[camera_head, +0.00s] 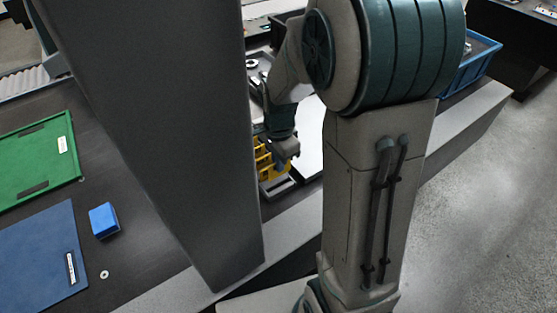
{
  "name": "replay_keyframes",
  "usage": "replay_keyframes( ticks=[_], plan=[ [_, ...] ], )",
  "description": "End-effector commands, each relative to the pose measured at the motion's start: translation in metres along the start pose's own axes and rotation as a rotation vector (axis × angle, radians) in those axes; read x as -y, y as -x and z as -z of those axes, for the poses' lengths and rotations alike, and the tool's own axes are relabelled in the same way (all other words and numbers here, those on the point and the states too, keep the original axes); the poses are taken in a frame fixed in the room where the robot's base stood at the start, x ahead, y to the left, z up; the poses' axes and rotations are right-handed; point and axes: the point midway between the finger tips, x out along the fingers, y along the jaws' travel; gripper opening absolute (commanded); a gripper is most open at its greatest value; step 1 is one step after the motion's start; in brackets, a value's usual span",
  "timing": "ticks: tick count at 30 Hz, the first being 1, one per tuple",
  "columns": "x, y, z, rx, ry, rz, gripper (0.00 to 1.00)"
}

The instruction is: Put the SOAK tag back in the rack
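My gripper (285,152) is small in the head view, at the end of my arm, which bends down behind the broad grey upright's right side. It is at or just above a yellow rack-like object (264,163). The upright partly covers this yellow object, and its slots are too small to read. I cannot make out the fingertips, or whether they hold anything. No tag with the word SOAK can be made out.
A broad dark grey upright (165,130) blocks the middle. At left lie a green tray (72,165), a blue mat (40,250), a blue block (103,220) and a small white ring (104,274). A blue crate (474,68) stands at the upper right.

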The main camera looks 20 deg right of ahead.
Motion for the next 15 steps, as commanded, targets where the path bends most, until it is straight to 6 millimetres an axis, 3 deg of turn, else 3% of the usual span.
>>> replay_keyframes(
  ticks=[15],
  plan=[
    [0.000,-0.016,-0.002,0.000,0.000,-0.001,0.00]
  ],
)
